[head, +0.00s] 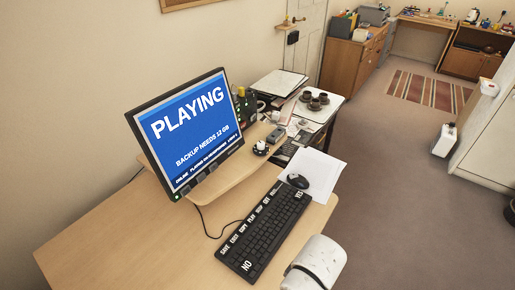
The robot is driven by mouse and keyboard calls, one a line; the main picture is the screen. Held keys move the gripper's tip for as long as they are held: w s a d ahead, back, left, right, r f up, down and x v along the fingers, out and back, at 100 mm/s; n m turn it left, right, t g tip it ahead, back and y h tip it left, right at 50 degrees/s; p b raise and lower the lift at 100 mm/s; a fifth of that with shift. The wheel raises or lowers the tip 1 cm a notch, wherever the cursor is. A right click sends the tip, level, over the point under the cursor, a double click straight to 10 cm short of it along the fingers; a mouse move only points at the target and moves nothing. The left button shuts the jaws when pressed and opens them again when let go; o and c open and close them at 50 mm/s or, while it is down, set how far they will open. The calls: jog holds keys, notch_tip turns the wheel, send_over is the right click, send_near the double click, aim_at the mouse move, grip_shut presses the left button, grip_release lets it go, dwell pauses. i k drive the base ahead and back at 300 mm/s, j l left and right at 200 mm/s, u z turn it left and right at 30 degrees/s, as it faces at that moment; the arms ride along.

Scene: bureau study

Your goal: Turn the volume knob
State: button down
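A small dark round thing with a pale top (260,148) sits on the raised wooden shelf, right of the monitor. It may be the volume knob, but it is too small to tell. The monitor (190,130) shows a blue screen reading "PLAYING" and "BACKUP NEEDS 12 GB". Small dark buttons run along its lower edge. A white rounded part of my arm shows at the bottom, right of the keyboard. My gripper's fingers are not in view.
A black keyboard (265,232) lies on the desk (130,240), with a mouse (298,181) and white paper (318,168) beyond it. Dark cups (314,103) stand farther back. The desk's left part is bare; carpet lies open at right.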

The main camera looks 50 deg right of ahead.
aim_at(261, 144)
jog(key=i+l+z, duration=0.1)
jog(key=l+z, duration=0.25)
jog(key=i+l+z, duration=0.1)
jog(key=l+z, duration=0.25)
jog(key=i+l+z, duration=0.2)
jog(key=z, duration=0.15)
jog(key=l, duration=0.1)
